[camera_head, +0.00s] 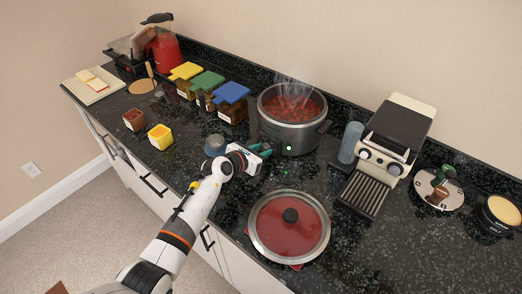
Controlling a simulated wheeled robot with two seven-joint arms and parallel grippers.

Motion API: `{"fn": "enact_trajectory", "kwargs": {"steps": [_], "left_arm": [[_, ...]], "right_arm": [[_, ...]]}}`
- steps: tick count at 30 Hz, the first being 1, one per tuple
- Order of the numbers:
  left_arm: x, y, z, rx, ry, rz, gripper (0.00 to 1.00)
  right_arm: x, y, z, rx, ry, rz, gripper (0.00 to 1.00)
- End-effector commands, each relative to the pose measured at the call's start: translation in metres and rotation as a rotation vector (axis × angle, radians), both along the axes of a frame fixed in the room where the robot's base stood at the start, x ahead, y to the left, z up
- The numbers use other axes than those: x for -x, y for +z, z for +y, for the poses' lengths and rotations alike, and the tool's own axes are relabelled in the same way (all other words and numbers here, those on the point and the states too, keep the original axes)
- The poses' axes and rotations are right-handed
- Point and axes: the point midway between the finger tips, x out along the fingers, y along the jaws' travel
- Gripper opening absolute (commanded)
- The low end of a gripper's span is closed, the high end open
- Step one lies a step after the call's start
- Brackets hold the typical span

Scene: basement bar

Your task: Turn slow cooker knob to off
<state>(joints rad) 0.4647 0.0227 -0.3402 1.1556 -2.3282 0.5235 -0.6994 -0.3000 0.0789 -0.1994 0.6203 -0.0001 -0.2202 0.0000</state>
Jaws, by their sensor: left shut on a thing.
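The slow cooker (286,134) is a round grey metal pot, open, with steaming red food inside, at the back middle of the counter. A small green light shows low on its front. My left gripper (264,150) reaches in from the lower left and its teal fingertips are at the cooker's lower front left side. It is shut on what appears to be the slow cooker knob, which the fingers hide, so its setting cannot be read. My right gripper is not in view.
A lid (272,226) with a black handle lies on the counter in front. A coffee machine (390,135) stands right of the cooker. Several lidded jars (231,107) stand left, and a small dark grey cup (214,145) is beside my left gripper.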

Motion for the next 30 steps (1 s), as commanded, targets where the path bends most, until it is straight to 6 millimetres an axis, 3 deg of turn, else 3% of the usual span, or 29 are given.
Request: {"fn": "enact_trajectory", "kwargs": {"steps": [15,16,19,30], "left_arm": [[0.0001,-0.0011,0.0007,0.019,0.000,0.016,0.07],[0.0001,-0.0011,0.0007,0.018,0.001,0.016,0.34],[0.0001,-0.0011,0.0007,0.018,0.001,0.015,0.50],[0.0024,0.0007,0.0028,0.018,0.001,0.015,0.52]], "right_arm": [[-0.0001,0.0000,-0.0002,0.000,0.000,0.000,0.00],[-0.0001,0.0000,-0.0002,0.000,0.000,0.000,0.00],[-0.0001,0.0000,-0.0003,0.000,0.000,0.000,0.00],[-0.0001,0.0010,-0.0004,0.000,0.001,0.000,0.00]]}}
